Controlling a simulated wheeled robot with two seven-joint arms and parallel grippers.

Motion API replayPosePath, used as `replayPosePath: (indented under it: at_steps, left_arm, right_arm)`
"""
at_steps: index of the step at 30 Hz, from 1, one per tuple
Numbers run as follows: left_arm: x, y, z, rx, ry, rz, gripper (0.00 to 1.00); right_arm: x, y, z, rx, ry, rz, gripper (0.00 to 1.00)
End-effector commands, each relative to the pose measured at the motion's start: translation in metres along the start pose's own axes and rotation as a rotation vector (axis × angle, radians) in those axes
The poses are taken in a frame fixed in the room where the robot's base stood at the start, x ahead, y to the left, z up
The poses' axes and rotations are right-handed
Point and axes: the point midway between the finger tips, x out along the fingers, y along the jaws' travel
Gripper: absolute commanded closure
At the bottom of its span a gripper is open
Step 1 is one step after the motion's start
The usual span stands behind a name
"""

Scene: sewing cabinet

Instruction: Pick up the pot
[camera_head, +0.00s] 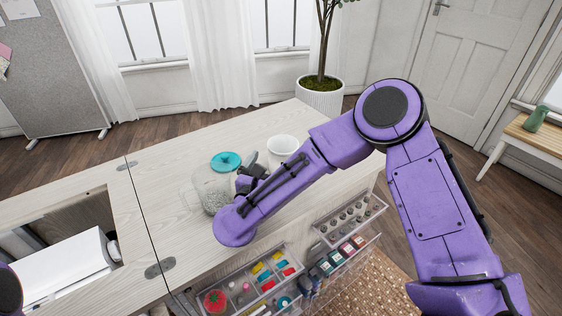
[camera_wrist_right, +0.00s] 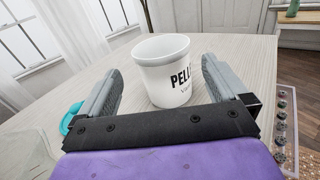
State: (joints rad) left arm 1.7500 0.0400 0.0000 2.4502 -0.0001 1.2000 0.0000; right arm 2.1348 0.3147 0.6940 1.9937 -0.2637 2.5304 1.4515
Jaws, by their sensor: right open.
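The white pot (camera_head: 284,145) stands upright on the pale wooden cabinet top, near its back right part. In the right wrist view the pot (camera_wrist_right: 165,72) shows dark lettering on its side. My right gripper (camera_head: 258,168) is open, just to the left of the pot in the head view. In the wrist view its two fingers point toward the pot, one on either side, with gaps between them and its wall. How far the fingers reach along it is hard to tell. My left gripper is out of view.
Open drawers (camera_head: 262,283) with sewing supplies stick out at the front. A recess with a white machine (camera_head: 70,272) lies at left. The back left cabinet top is clear.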

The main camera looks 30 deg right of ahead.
Motion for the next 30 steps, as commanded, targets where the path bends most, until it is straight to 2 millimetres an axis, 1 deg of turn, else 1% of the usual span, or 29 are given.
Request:
replayPosePath:
  at_steps: [1,3,5,6,11,18,21,26,27,29,30]
  left_arm:
    - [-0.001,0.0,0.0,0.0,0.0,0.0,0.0]
    - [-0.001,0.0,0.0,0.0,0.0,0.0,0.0]
    - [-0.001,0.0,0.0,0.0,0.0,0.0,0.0]
    - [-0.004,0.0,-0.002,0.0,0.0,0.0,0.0]
    - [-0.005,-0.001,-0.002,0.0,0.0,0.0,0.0]
    - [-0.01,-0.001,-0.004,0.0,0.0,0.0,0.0]
    - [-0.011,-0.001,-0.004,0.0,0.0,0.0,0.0]
    - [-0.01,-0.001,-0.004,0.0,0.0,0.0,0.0]
    - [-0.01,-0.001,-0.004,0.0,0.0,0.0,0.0]
    - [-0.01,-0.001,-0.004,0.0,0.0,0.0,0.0]
    - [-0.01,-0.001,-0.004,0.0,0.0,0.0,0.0]
  right_arm:
    - [0.0,-0.001,-0.014,-0.005,0.002,0.0,0.0]
    - [0.0,-0.001,-0.032,-0.005,0.002,0.0,0.0]
    - [0.002,-0.002,-0.042,-0.002,0.001,-0.002,0.0]
    - [0.012,-0.002,-0.038,0.003,0.001,-0.005,0.0]
    - [0.028,-0.001,-0.039,0.001,0.001,-0.001,0.0]
    - [0.068,0.0,-0.038,0.002,0.001,0.0,0.0]
    - [0.074,0.001,-0.039,0.001,0.001,0.003,0.0]
    - [0.075,0.001,-0.039,0.001,0.0,0.004,0.0]
    - [0.075,0.001,-0.039,0.001,0.0,0.004,0.06]
    - [0.074,0.001,-0.039,0.001,0.0,0.004,0.26]
    - [0.074,0.001,-0.039,0.001,0.0,0.004,0.39]
